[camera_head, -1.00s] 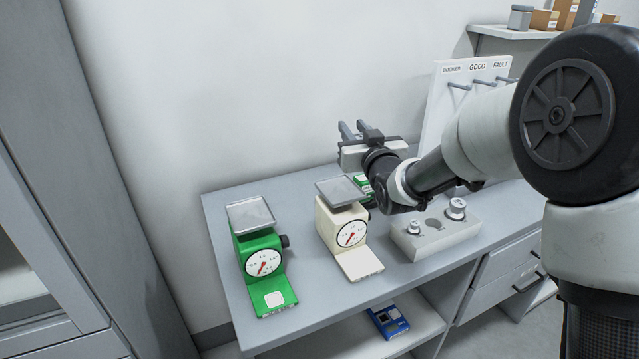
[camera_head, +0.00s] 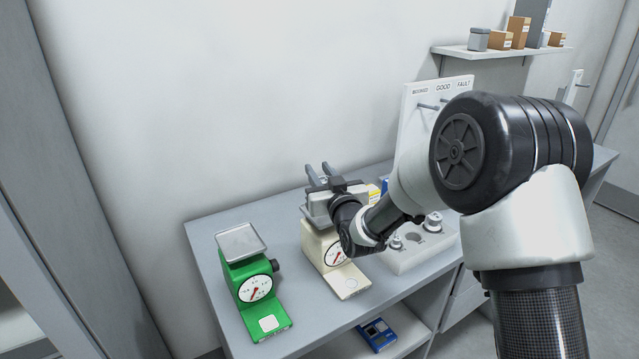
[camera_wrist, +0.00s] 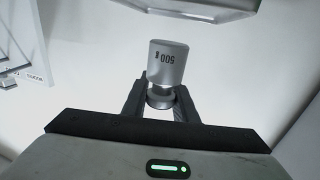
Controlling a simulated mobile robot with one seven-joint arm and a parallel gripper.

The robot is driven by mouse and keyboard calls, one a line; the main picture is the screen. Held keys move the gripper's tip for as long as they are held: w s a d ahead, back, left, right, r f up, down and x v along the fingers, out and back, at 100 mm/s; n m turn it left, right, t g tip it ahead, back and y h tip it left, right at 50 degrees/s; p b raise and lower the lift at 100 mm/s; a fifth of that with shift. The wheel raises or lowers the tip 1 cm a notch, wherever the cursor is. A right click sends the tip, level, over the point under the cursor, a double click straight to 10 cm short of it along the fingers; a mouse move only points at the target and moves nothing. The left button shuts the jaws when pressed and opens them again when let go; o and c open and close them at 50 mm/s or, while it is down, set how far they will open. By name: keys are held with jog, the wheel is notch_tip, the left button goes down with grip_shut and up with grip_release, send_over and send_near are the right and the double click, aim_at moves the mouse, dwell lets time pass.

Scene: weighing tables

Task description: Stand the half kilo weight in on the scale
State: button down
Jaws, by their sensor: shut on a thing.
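My gripper (camera_head: 319,170) is shut on the half kilo weight (camera_wrist: 167,66), a grey metal cylinder marked 500. In the wrist view the fingers (camera_wrist: 161,100) grip its narrow neck, and the marking reads upside down. The weight is hidden in the head view. There, my gripper is in front of or over the top of the cream scale (camera_head: 340,277), covering its pan. A green scale (camera_head: 260,287) with an empty grey pan (camera_head: 241,243) stands to the left. A grey plate edge, perhaps a pan, shows in the wrist view (camera_wrist: 195,7).
A pale weight block (camera_head: 405,264) with weights and an empty round recess stands right of the cream scale. A labelled peg board (camera_head: 424,95) stands behind my arm. A blue device (camera_head: 377,334) lies on the lower shelf. Boxes stand on a wall shelf (camera_head: 490,53).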

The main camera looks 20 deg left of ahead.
jog(key=shift+f, duration=1.3)
jog(key=shift+f, duration=0.25)
jog(key=c, duration=1.4)
grip_release()
jog(key=shift+c, duration=0.2)
jog(key=shift+r, duration=0.15)
jog(key=b+v, duration=0.1)
jog(key=v, duration=1.1)
